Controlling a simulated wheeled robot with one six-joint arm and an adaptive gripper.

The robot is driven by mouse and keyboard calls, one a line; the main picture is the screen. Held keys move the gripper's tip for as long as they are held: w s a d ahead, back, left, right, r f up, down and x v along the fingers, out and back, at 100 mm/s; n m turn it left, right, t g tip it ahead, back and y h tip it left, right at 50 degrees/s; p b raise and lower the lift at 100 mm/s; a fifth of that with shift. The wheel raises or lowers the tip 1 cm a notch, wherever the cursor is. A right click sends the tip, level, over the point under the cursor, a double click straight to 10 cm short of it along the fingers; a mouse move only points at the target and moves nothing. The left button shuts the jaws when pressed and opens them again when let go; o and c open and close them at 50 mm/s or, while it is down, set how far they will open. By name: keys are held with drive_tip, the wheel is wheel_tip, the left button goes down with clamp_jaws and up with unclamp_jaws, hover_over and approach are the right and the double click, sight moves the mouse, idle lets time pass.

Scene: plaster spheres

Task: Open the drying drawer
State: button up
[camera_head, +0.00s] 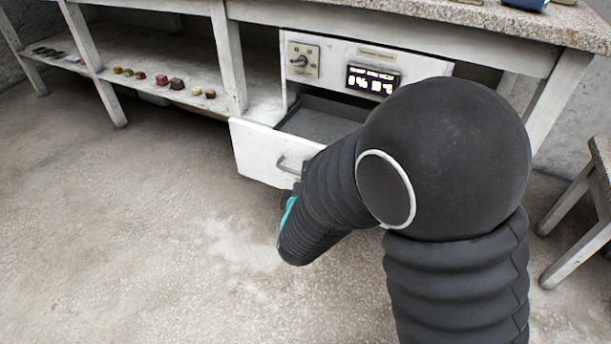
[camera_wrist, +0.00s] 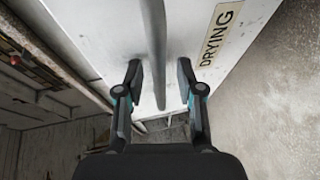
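The drying drawer (camera_head: 255,157) is white and stands pulled out from the bench cabinet, with its dark inside (camera_head: 318,122) showing. My arm hides its right part in the head view. Its grey bar handle (camera_head: 284,164) is on the front; in the wrist view the handle (camera_wrist: 155,50) runs between my fingers, beside the DRYING label (camera_wrist: 220,33). My gripper (camera_wrist: 160,82) has its two fingers apart, one on each side of the handle, with gaps visible. In the head view my arm covers most of the gripper.
A panel with a knob (camera_head: 302,61) and a lit display (camera_head: 372,80) sits above the drawer. Several small coloured pieces (camera_head: 162,80) lie on the shelf at left. A stool (camera_head: 583,205) stands at right. The floor (camera_head: 150,220) before the drawer is clear.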

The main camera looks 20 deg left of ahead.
drive_tip(key=v, duration=0.7)
drive_tip(key=shift+s+d, duration=0.15)
drive_tip(key=shift+s, duration=0.05)
idle(0.5)
drive_tip(key=s+a+f+m+g+y, duration=0.1)
drive_tip(key=s+a+f+m+g, duration=0.25)
drive_tip(key=s+f+g, duration=0.45)
drive_tip(key=s+d+m+g, duration=0.3)
drive_tip(key=m, duration=0.1)
drive_tip(key=d+r+m+h+p, duration=0.2)
drive_tip(key=d+r+m, duration=0.2)
drive_tip(key=d+r, duration=0.4)
drive_tip(key=s+d+r+m+t+h+p, duration=0.1)
drive_tip(key=d+r+m+h+p, duration=0.1)
drive_tip(key=d+r+m, duration=0.3)
drive_tip(key=s+d+r+m+h+p, duration=0.1)
drive_tip(key=d+r+m, duration=0.3)
drive_tip(key=d+r, duration=0.8)
drive_tip(key=d+p, duration=0.1)
drive_tip(key=d, duration=1)
drive_tip(key=shift+d+r+t+h, duration=0.2)
drive_tip(key=shift+t+h, duration=0.1)
drive_tip(key=shift+h, duration=0.1)
